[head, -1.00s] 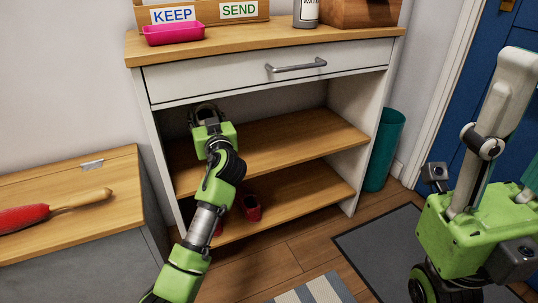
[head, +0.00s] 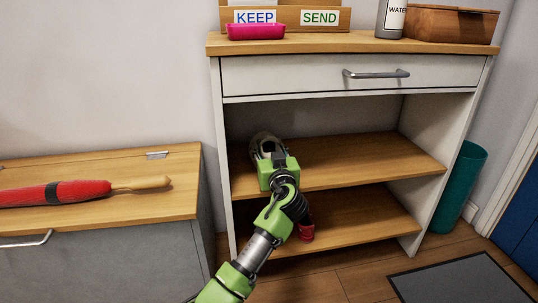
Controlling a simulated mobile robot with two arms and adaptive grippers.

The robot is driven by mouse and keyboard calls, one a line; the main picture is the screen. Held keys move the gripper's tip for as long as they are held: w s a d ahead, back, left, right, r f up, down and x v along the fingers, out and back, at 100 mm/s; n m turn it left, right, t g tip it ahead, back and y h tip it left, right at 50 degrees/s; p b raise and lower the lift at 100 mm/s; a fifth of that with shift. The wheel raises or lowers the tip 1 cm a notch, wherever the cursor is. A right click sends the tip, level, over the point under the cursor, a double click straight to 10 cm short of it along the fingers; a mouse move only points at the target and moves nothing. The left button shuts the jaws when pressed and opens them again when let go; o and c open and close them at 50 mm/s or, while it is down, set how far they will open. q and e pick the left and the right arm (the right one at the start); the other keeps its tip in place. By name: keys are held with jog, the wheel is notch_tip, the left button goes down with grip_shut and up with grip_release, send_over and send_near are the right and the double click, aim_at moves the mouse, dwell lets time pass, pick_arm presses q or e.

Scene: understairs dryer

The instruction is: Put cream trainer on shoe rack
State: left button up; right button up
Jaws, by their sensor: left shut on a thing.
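The cream trainer (head: 262,139) shows as a pale shape at the left end of the rack's upper shelf, largely hidden by my gripper. My left gripper (head: 269,153) reaches into the open shelf space and is shut on the trainer. I cannot tell whether the trainer touches the shelf. The shoe rack (head: 360,157) has two wooden shelves between white side panels, under a drawer. My right gripper is out of view.
A red shoe (head: 306,232) is on the lower shelf, partly behind my left arm. The upper shelf's middle and right are clear. A wooden-topped grey cabinet (head: 110,225) with a red umbrella (head: 60,193) stands left. A teal bin (head: 458,188) stands right of the rack.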

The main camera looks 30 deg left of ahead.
pick_arm(q)
jog(key=shift+f, duration=0.1)
jog(key=o, duration=1.2)
jog(key=shift+f, duration=0.15)
jog(key=shift+c, duration=0.2)
jog(key=o, duration=0.4)
jog(key=shift+o, duration=0.2)
